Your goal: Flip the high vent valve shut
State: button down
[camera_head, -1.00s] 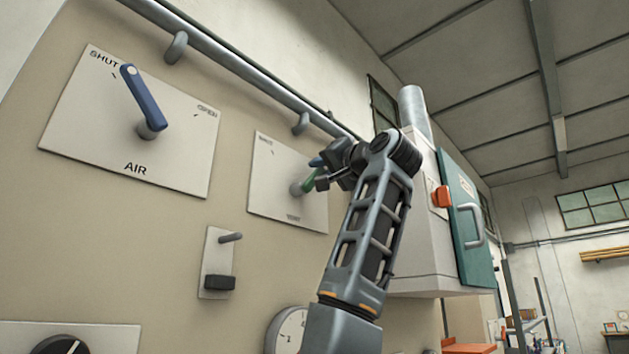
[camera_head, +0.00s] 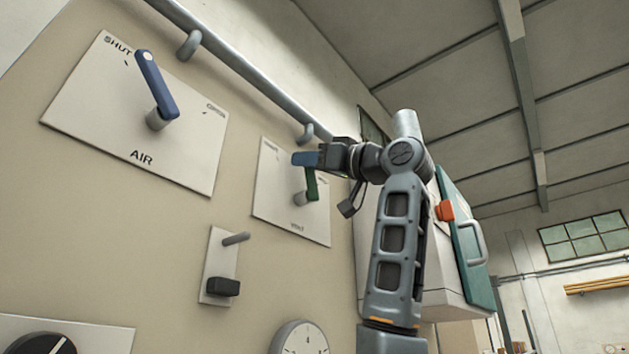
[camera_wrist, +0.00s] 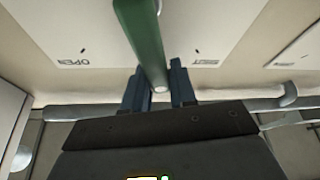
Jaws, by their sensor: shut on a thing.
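The vent valve has a green lever (camera_head: 311,184) on a pale plate (camera_head: 264,205) marked VENT. In the head view the lever points roughly upward from its pivot. My gripper (camera_head: 306,159) is at the lever's free end, shut on it. In the wrist view, the green lever (camera_wrist: 147,45) runs down between the two dark fingers (camera_wrist: 160,88). Its end lies between the OPEN mark (camera_wrist: 72,62) on the left and the SHUT mark (camera_wrist: 207,62) on the right, at neither. My gripper hides part of the plate in the head view.
The blue AIR lever (camera_head: 157,85) is on a larger plate to the left. A pipe (camera_head: 240,75) runs above both plates. A small switch plate (camera_head: 217,265) and a round gauge (camera_head: 298,340) are below. A teal-doored cabinet (camera_head: 466,240) stands right, behind my arm.

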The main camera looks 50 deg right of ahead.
jog(key=n, duration=0.1)
jog(key=a+n+y, duration=0.1)
jog(key=n, duration=0.1)
jog(key=f+n+g+y, duration=0.1)
jog(key=shift+a+n, duration=0.4)
jog(key=shift+a+f+n+g+y, duration=0.25)
jog(key=shift+a+n+g+y, duration=0.1)
jog(key=shift+n, duration=0.55)
jog(key=shift+a+f+n+g+y, duration=0.25)
jog(key=shift+a+n, duration=0.1)
jog(key=shift+n, duration=0.55)
jog(key=c, duration=1)
grip_release()
jog(key=shift+s, duration=0.15)
jog(key=b+v, duration=0.2)
jog(key=v, duration=0.5)
jog(key=shift+s, duration=0.3)
jog(key=shift+d+f, duration=0.15)
